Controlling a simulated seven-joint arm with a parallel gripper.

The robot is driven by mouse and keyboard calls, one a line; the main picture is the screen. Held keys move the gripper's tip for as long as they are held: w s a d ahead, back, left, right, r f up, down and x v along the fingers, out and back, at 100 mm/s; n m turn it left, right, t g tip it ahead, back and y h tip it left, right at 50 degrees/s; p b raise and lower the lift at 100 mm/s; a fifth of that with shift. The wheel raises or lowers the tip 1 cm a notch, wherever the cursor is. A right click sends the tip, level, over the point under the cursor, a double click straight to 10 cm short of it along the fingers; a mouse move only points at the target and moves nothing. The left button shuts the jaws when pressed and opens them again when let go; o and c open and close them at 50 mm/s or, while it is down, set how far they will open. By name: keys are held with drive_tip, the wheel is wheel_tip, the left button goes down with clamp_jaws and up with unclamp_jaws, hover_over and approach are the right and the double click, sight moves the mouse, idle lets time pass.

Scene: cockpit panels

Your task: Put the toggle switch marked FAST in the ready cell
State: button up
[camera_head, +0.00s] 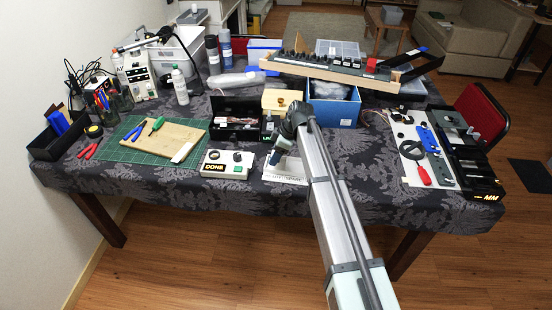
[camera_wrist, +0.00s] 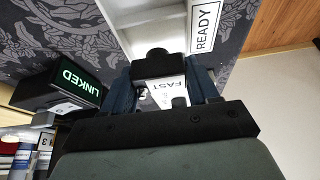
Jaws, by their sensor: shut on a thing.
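In the wrist view, my gripper (camera_wrist: 162,82) is shut on the toggle switch (camera_wrist: 157,64). The switch has a black part at its far end and a white label reading FAST, upside down in this view. A white tray (camera_wrist: 118,22) with a READY label (camera_wrist: 207,26) lies just beyond the switch. The switch overlaps the tray's cell in the picture; I cannot tell whether it touches the tray. In the head view, my gripper (camera_head: 281,152) is over the white tray (camera_head: 283,179) near the table's front edge. The held switch is not clear there.
A box lit LINKED (camera_wrist: 67,77) is left of my gripper in the wrist view. In the head view, a DONE box (camera_head: 226,163) stands left of the tray. A blue bin (camera_head: 335,108) is behind, and a panel with tools (camera_head: 425,150) lies right. Patterned cloth is bare between.

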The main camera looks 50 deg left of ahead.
drive_tip(key=shift+s+d+f, duration=0.1)
drive_tip(key=shift+d+f, duration=0.05)
drive_tip(key=shift+f, duration=1.15)
drive_tip(key=shift+s+f, duration=0.1)
drive_tip(key=shift+f, duration=0.4)
drive_tip(key=o, duration=1.2)
drive_tip(key=shift+r, duration=0.5)
drive_tip(key=v, duration=1.2)
drive_tip(key=shift+w, duration=0.2)
drive_tip(key=shift+r, duration=0.1)
